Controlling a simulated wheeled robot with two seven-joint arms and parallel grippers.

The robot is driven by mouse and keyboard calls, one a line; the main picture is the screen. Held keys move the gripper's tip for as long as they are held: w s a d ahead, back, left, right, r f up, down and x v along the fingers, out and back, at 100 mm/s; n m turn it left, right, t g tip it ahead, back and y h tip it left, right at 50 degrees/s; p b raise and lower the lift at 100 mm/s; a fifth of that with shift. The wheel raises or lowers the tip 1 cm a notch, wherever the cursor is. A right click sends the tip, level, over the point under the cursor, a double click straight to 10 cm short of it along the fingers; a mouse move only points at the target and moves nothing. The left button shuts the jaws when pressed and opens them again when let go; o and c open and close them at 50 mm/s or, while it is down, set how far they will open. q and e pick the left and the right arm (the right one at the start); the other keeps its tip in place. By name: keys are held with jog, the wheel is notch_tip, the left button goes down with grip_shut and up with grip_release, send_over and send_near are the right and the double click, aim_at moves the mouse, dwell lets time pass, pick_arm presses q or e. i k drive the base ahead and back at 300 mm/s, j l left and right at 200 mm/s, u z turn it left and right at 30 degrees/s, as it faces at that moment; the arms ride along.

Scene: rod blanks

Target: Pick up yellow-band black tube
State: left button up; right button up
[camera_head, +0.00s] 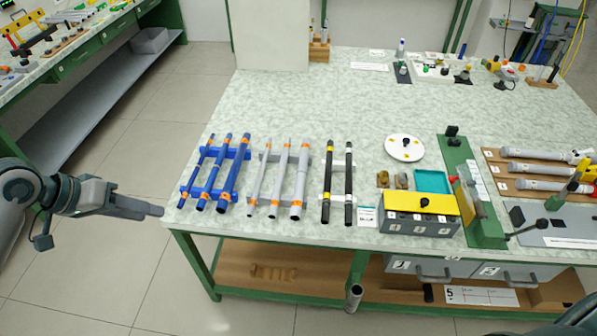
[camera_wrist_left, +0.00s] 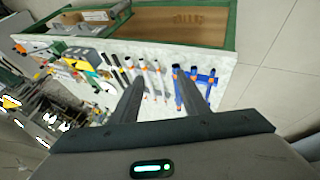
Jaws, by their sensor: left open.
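The yellow-band black tube (camera_head: 327,180) lies on the table as the left one of two black tubes, across a white holder. The other black tube (camera_head: 348,185) beside it has pale bands. My left gripper (camera_head: 160,211) is at the table's left front corner, well left of the black tubes, with blue and grey tubes between. The left wrist view shows its two fingers (camera_wrist_left: 158,76) apart with nothing held. The black tubes look small there, beyond the fingers, and their bands are too small to tell. My right gripper is not in view.
Blue tubes on a blue rack (camera_head: 236,154) and grey tubes on a pale rack (camera_head: 272,156) lie left of the black tubes. A yellow-topped box (camera_head: 420,203), teal tray (camera_head: 432,181) and round white plate (camera_head: 404,148) stand to the right. The table behind the tubes is clear.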

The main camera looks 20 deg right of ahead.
aim_at(326, 203)
jog(key=i+l, duration=0.1)
jog(key=l, duration=0.3)
jog(key=i+l, duration=0.1)
jog(key=l, duration=0.35)
jog(key=i+l, duration=0.15)
jog(key=l, duration=0.25)
jog(key=i+l, duration=0.1)
jog(key=l, duration=0.35)
jog(key=i+l, duration=0.1)
jog(key=l, duration=0.3)
